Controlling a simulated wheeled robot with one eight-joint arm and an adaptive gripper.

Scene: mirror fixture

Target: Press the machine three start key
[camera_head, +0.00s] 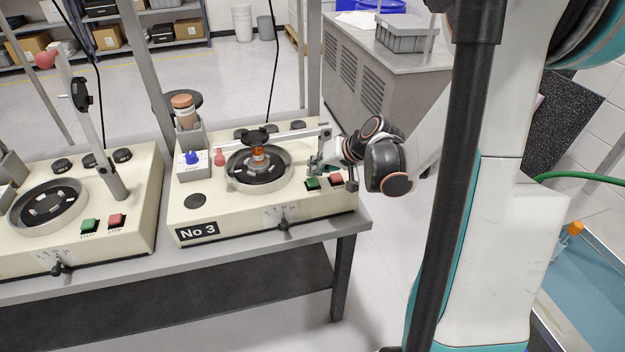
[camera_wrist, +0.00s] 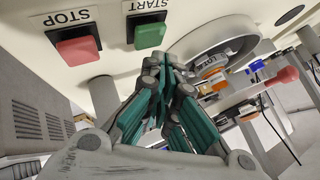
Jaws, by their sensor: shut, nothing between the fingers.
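The cream machine marked No 3 (camera_head: 235,218) stands on the bench. Its green start key (camera_head: 312,184) is at the front right of its top, beside the red stop key (camera_head: 336,180). In the wrist view, the green start key (camera_wrist: 150,36) sits under the START label, and the red stop key (camera_wrist: 77,47) is to its left. My gripper (camera_head: 316,165) is shut and empty, just behind the green key in the head view. In the wrist view, my gripper's tips (camera_wrist: 170,62) appear close below and right of the green key. I cannot tell whether they touch it.
A round grey dish (camera_head: 232,183) with an orange-banded part and a clamp bar (camera_head: 290,137) over it lies left of my gripper. Another cream machine (camera_head: 140,190) stands to the left. A front lever (camera_head: 284,225) projects below.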

